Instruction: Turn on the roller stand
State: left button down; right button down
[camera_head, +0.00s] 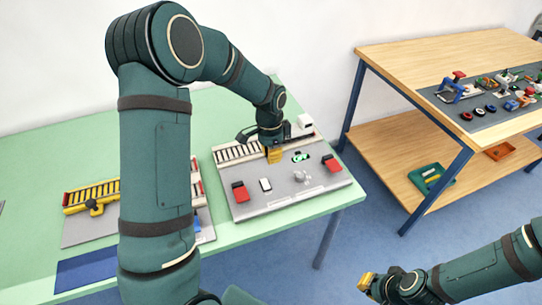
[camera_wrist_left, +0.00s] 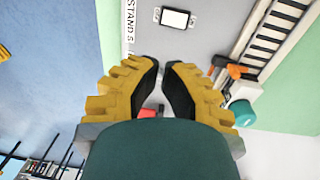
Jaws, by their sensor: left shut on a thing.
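The roller stand is a grey board (camera_head: 250,207) with a roller rail (camera_head: 238,151) along its far side. A white switch-like part (camera_head: 265,185) and a grey knob-like part (camera_head: 300,177) sit on it, with red blocks (camera_head: 331,164) near its ends. My left gripper (camera_head: 274,156) is low over the board near the rail. In the left wrist view its yellow fingers (camera_wrist_left: 163,75) are close together; what they hold is hidden. There the white part (camera_wrist_left: 175,18) lies beyond the fingertips. My right gripper (camera_head: 367,283) is away over the floor; its jaws are too small to judge.
The green table (camera_head: 30,150) carries another board with a yellow rail (camera_head: 92,196) at left, partly behind my left arm. A wooden bench (camera_head: 410,60) at right holds small parts on a grey mat. Blue floor lies between them.

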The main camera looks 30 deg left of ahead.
aim_at(265, 181)
pick_arm(q)
jog(key=shift+f, duration=0.1)
jog(key=shift+s+a+r+t+y, duration=0.55)
jog(key=shift+t+y, duration=0.15)
jog(key=shift+y, duration=0.2)
jog(key=shift+f, duration=0.2)
jog(key=f, duration=0.4)
jog(key=w+a+f+b, duration=0.1)
jog(key=f, duration=0.4)
jog(key=f+b, duration=0.1)
jog(key=f, duration=0.3)
jog(key=shift+w+a+f, duration=0.2)
jog(key=shift+a+f, duration=0.05)
jog(key=shift+f, duration=0.05)
